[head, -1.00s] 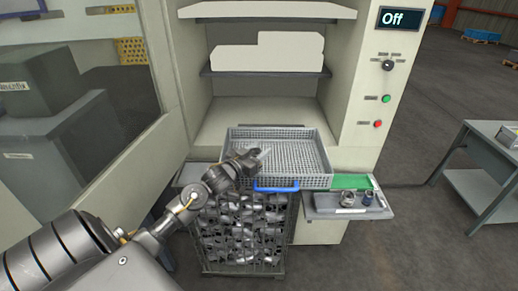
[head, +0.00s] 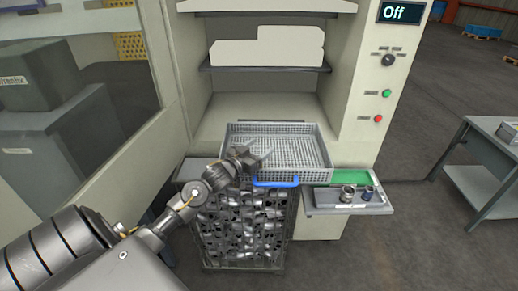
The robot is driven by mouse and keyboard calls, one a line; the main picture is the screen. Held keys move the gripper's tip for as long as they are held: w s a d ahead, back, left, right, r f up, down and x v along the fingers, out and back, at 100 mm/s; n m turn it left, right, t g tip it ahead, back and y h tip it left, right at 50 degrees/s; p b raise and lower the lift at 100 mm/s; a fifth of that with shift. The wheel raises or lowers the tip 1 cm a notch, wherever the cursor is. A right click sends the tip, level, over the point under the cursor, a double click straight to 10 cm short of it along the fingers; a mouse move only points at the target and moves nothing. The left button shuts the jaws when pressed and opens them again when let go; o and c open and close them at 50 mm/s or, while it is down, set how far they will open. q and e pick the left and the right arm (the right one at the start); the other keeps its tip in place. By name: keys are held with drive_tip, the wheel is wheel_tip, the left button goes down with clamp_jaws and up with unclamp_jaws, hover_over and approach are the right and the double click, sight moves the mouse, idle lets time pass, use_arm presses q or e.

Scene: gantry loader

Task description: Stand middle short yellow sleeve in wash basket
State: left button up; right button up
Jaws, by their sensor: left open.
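The wash basket (head: 325,160) is a grey mesh tray with a blue handle (head: 276,183) on its front side. It rests on the ledge of the machine and looks empty. My left gripper (head: 262,157) is open and empty over the basket's front left corner. I cannot make out a short yellow sleeve in this view. Small parts stand on the tray at the right: a metal ring-like part (head: 348,193) and a darker bluish part (head: 367,193). My right gripper is not in view.
A crate full of metal parts (head: 243,225) stands below the basket. A side tray (head: 325,198) with a green surface (head: 350,177) is right of the basket. The machine's control panel (head: 388,90) reads Off. A grey table (head: 485,150) stands at the far right.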

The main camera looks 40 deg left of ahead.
use_arm(q)
drive_tip(key=shift+r, duration=0.1)
drive_tip(key=shift+s+r+p, duration=0.35)
drive_tip(key=shift+r+p, duration=0.25)
drive_tip(key=s+p, duration=0.2)
drive_tip(key=s, duration=0.4)
drive_tip(key=shift+s+p, duration=0.35)
drive_tip(key=shift+p, duration=0.05)
drive_tip(key=shift+a+f, duration=0.1)
drive_tip(key=shift+f, duration=0.05)
